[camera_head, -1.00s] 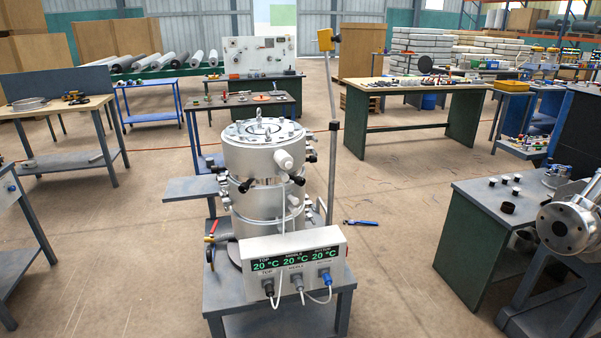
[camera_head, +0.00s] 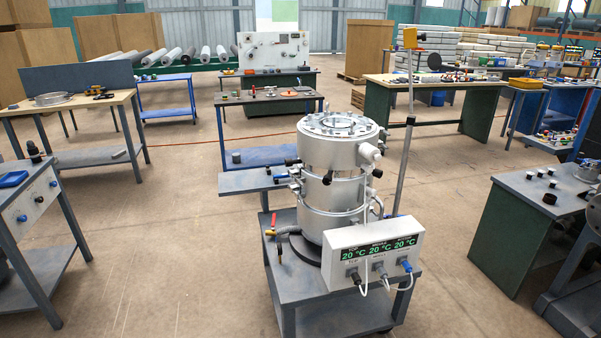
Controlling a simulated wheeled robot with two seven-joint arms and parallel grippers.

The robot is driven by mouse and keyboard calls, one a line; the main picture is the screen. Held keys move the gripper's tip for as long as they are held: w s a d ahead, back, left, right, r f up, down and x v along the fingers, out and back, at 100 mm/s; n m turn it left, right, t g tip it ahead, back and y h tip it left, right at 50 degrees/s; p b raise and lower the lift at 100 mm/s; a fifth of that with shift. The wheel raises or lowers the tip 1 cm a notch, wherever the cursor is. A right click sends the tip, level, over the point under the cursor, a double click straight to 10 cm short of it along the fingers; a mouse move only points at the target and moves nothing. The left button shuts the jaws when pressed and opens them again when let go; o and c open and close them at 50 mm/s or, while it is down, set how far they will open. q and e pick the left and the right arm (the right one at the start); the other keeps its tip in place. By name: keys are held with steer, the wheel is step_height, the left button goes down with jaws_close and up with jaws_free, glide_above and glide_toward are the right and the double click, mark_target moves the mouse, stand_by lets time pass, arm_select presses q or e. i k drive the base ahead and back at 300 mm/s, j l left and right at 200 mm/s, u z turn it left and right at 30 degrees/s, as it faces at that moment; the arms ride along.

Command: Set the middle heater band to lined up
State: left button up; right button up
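The extruder barrel stands upright as a silver cylinder on a grey cart (camera_head: 330,310) right of centre. A wide top heater band (camera_head: 328,150) wraps its upper part, with a white terminal at its right. The middle heater band (camera_head: 335,192) sits below it, with black knobs near its upper edge. A lower band (camera_head: 325,222) sits beneath. I cannot tell the middle band's exact alignment from this distance. A control box (camera_head: 345,262) in front shows three readings of 20 °C, with plugs and white cables below. Neither gripper is in view.
A tall pole (camera_head: 408,120) rises behind the cart. A workbench (camera_head: 40,205) stands at the left, and a green-sided bench (camera_head: 520,235) at the right. A grey side shelf (camera_head: 245,180) adjoins the barrel. Open floor (camera_head: 190,260) lies left of the cart.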

mark_target(348, 193)
steer(key=i+j+z, duration=0.1)
steer(key=z, duration=0.3)
steer(key=i+j+z, duration=0.15)
steer(key=z, duration=0.25)
steer(key=i+j+z, duration=0.15)
steer(key=z, duration=0.25)
